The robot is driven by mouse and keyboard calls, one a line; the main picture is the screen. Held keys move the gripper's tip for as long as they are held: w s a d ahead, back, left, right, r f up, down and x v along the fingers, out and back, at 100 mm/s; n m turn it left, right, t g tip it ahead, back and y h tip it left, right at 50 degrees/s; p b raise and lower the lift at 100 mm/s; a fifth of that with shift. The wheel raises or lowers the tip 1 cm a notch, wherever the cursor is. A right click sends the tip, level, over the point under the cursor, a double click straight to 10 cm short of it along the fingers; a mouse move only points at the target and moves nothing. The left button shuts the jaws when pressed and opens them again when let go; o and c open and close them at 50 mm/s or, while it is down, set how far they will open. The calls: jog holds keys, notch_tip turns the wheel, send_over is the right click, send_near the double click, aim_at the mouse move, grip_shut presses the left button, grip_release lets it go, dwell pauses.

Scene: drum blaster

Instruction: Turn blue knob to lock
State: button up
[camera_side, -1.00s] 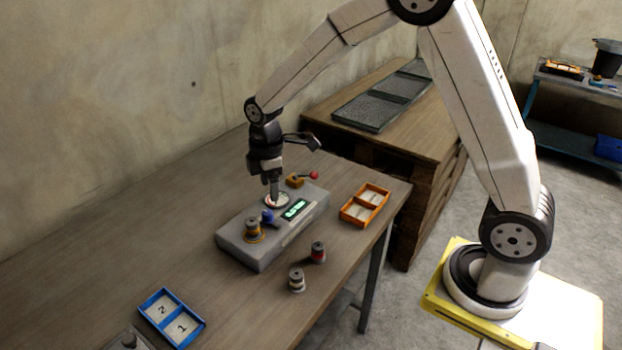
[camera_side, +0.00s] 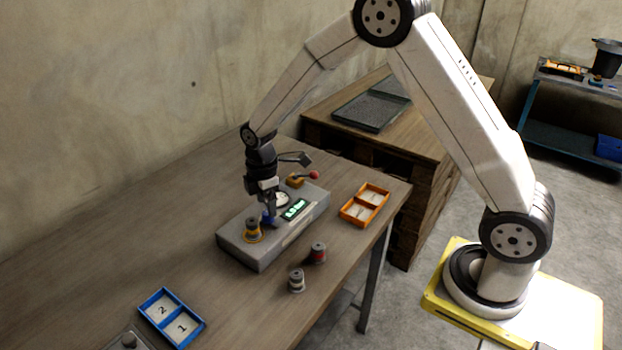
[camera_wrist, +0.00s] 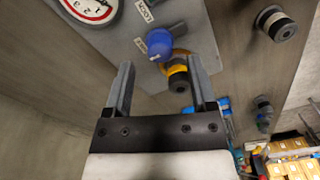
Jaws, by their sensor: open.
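The blue knob (camera_wrist: 158,43) sits on the top of the grey device (camera_wrist: 110,40), between two small white labels in the wrist view. In the side view the blue knob (camera_side: 268,220) shows just under my gripper (camera_side: 268,212), partly covered by it. An orange-yellow spool (camera_side: 252,232) stands on the grey device (camera_side: 243,247), beside the knob.
A round dial (camera_wrist: 92,8) and a lit green display (camera_side: 294,210) are on the device, with a red-tipped lever (camera_side: 313,175) behind. An orange tray (camera_side: 365,205) is right, a blue tray (camera_side: 172,318) front left.

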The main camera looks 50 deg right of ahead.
jog(key=shift+f, duration=1.35)
grip_shut()
